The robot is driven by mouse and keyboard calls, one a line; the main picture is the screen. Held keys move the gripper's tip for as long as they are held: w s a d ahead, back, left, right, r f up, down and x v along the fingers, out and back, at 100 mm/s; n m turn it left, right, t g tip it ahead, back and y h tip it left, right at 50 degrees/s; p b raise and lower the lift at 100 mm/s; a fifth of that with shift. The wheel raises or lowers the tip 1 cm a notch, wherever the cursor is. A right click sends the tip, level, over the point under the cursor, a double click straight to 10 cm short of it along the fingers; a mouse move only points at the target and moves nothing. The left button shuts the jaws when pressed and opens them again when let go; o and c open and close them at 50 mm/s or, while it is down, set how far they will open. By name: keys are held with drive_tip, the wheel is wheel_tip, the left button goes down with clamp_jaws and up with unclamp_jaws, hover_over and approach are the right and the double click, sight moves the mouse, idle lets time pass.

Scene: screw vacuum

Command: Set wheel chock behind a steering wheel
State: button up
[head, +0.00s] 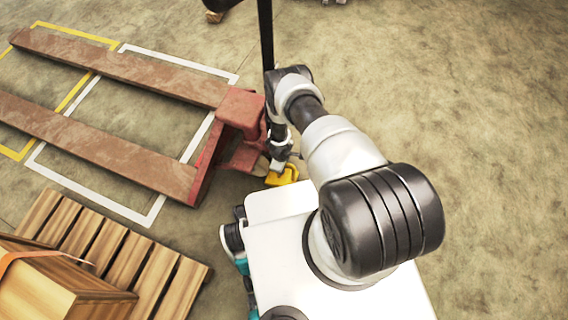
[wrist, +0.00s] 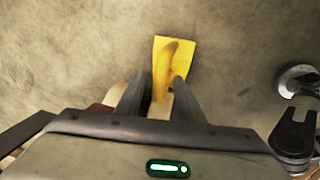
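The yellow wheel chock (head: 282,176) lies on the floor close beside the front end of the red pallet jack (head: 240,112). It also shows in the wrist view (wrist: 181,52), with a raised handle facing my gripper. My gripper (wrist: 160,78) is over the chock's near end, its two dark fingers spread on either side of the handle. A gap shows at the left finger; the right finger overlaps the handle's edge. A pale steering wheel (head: 261,166) of the jack sits just left of the chock, partly hidden. Pale parts also show around the fingers in the wrist view.
The jack's dark upright handle (head: 266,35) rises close to my arm. A wooden pallet (head: 125,255) with a wooden crate (head: 45,285) stands at lower left. White and yellow floor lines frame the jack's forks. The floor at right is clear.

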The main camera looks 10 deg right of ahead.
drive_tip(key=shift+r, duration=0.1)
wheel_tip(320, 180, up, 12)
drive_tip(key=s+a+p, duration=0.1)
drive_tip(key=s+p, duration=0.1)
drive_tip(key=p, duration=0.4)
drive_tip(key=shift+a, duration=0.2)
